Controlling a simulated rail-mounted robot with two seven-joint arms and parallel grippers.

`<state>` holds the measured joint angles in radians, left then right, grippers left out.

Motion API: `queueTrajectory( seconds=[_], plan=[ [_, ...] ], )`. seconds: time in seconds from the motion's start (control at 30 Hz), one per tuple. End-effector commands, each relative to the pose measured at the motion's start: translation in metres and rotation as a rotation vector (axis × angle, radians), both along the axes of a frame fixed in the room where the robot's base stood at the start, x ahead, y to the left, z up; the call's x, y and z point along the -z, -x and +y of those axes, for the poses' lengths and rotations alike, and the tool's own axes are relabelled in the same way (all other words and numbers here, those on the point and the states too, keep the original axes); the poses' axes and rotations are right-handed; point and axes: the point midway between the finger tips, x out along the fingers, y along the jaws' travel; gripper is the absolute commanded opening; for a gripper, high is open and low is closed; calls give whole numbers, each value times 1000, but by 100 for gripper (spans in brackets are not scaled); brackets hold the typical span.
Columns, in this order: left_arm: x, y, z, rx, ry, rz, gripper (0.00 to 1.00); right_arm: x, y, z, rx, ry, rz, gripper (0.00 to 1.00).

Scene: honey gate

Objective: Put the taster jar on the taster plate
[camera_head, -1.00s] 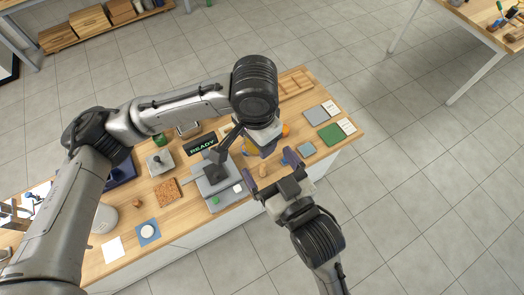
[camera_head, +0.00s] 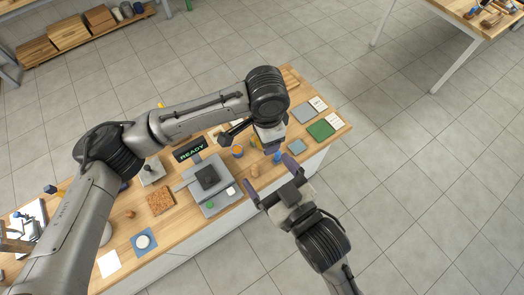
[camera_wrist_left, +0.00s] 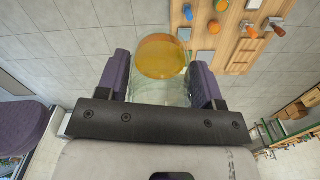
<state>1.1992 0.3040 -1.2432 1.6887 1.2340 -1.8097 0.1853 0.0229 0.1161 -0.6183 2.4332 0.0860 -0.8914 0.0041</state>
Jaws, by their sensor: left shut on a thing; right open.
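In the left wrist view a clear glass jar (camera_wrist_left: 163,60) with amber contents sits between the two purple fingers of my left gripper (camera_wrist_left: 160,82), which is shut on it. In the head view my left gripper (camera_head: 271,146) is above the right part of the bench, and its jar is mostly hidden. My right gripper (camera_head: 271,176) is open and empty beside the bench's front edge. A white round plate on a blue square mat (camera_head: 144,241) lies at the near left of the bench. I cannot tell for sure that it is the taster plate.
A grey device (camera_head: 207,178) stands mid-bench, in front of a READY sign (camera_head: 190,150). An amber-and-blue item (camera_head: 237,151) is near my left gripper. A green square (camera_head: 321,129) lies at the right end. My left arm spans the bench.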

Motion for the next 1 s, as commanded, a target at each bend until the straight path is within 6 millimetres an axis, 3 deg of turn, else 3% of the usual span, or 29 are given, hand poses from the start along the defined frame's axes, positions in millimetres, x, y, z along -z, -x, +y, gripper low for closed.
queueTrajectory(
  seconds=[0.2,0.4,0.67,1.0],
  plan=[
    [0,0,0,2,0,0,30,30,-6,-41,18,152,-10,91],
    [0,0,0,1,0,0,30,38,-8,-69,11,157,13,91],
    [0,0,0,0,0,0,30,31,-12,-56,-3,9,78,91],
    [0,0,0,0,0,0,30,39,-53,-22,-1,6,81,91]
  ],
)
